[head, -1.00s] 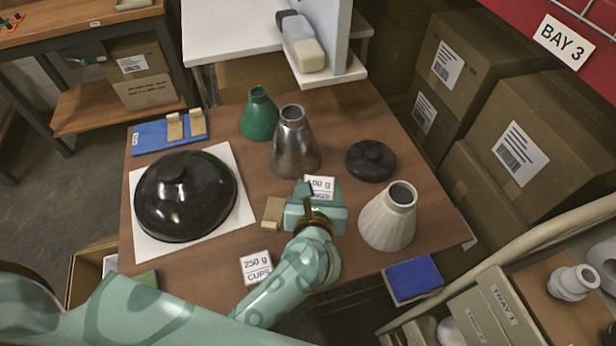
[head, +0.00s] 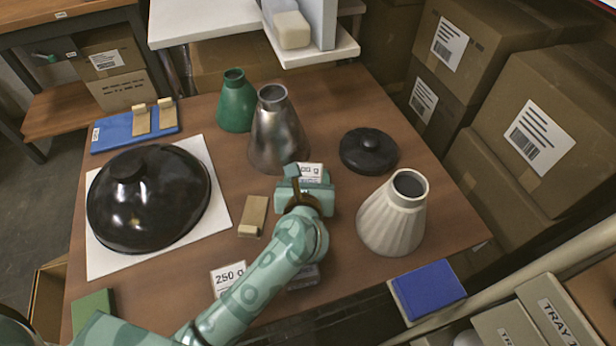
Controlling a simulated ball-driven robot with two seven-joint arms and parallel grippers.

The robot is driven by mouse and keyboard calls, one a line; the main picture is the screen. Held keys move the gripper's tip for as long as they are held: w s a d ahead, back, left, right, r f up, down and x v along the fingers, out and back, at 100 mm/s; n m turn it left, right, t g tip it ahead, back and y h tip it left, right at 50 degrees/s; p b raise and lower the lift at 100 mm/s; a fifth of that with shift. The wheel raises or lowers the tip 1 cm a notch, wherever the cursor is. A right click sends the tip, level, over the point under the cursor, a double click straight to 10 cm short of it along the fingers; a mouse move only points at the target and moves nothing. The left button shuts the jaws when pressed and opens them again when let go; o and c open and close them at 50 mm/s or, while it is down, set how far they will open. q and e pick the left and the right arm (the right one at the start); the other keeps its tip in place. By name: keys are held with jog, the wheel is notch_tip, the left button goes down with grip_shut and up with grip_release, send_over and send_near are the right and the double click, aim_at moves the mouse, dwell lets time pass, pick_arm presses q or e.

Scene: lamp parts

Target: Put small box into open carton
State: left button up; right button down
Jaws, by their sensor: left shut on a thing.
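My left gripper (head: 303,194) is over the middle of the brown table, shut on a small white box (head: 310,171). Only the top of the box, with part of a label ending in "00 g", shows; the rest is hidden by the gripper. I cannot tell whether the box touches the table. Another small white box (head: 228,277), marked "250 g", stands near the table's front, partly hidden by my left arm. A brown open carton (head: 42,300) shows in part at the lower left, beside the table; its inside is mostly hidden. My right gripper is not in view.
Near the gripper are a metal cone shade (head: 278,135), a pleated cream shade (head: 392,215), a black disc (head: 368,152) and a wooden block (head: 252,215). A black dome (head: 148,200) on a white sheet fills the table's left. Blue (head: 428,290) and green (head: 92,308) blocks lie in front.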

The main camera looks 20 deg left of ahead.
pick_arm(q)
jog(key=o, duration=0.8)
jog(key=shift+f, duration=0.1)
jog(key=shift+c, duration=0.2)
jog(key=shift+o, duration=1.2)
